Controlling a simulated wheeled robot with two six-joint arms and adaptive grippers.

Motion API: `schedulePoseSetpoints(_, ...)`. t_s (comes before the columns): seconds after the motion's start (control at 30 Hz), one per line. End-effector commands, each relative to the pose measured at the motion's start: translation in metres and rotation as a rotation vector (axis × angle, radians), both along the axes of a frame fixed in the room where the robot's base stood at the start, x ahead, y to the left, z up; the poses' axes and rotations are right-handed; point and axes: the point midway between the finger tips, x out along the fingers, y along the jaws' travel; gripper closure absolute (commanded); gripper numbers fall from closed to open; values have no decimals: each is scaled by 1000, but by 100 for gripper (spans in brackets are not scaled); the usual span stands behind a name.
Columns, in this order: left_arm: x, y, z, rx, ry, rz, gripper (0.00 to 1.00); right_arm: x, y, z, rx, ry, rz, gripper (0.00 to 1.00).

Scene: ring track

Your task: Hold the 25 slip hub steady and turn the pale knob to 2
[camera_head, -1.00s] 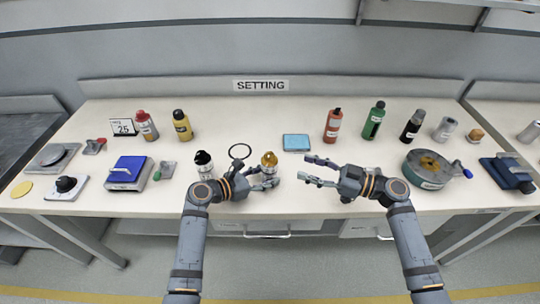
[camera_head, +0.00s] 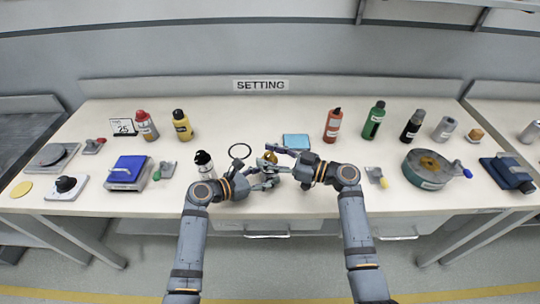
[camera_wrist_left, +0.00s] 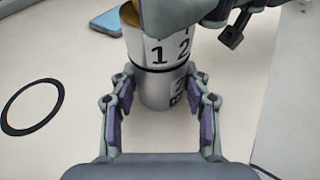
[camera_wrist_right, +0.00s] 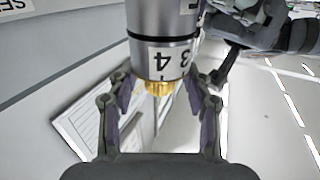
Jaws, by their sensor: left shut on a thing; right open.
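The slip hub (camera_wrist_left: 160,92) is a silver cylinder standing on the bench, with a small digit and a dark mark on it. Above it is the pale knob (camera_wrist_left: 158,45), a band with 1 and 2 facing the left wrist camera; the right wrist view shows 3 and 4 on this band (camera_wrist_right: 165,62). A gold top (camera_head: 269,158) shows at its end. My left gripper (camera_head: 262,183) is shut on the lower silver hub. My right gripper (camera_head: 272,161) is open, its fingers on either side of the gold top. Finger contact there is unclear.
A black ring (camera_head: 240,151) and a blue pad (camera_head: 296,141) lie close by. A card reading 25 (camera_head: 122,127) stands at the back left. A round green-grey device (camera_head: 428,169) sits at the right.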

Motion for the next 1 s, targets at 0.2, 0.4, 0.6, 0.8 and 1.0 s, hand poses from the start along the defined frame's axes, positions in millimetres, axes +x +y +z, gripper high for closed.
schedulePoseSetpoints(0.2,0,0,-1,2,1,0,70,0,0,0,0,0,0,74)
schedulePoseSetpoints(0.4,0,0,-1,2,1,0,70,0,0,0,0,0,0,100)
schedulePoseSetpoints(0.6,0,0,-1,2,1,0,70,1,-1,-1,-2,2,40,100)
schedulePoseSetpoints(0.8,0,0,-1,2,1,0,70,0,-1,-1,1,0,96,100)
schedulePoseSetpoints(1.0,0,0,-1,1,2,0,70,0,-1,-1,0,0,95,66)
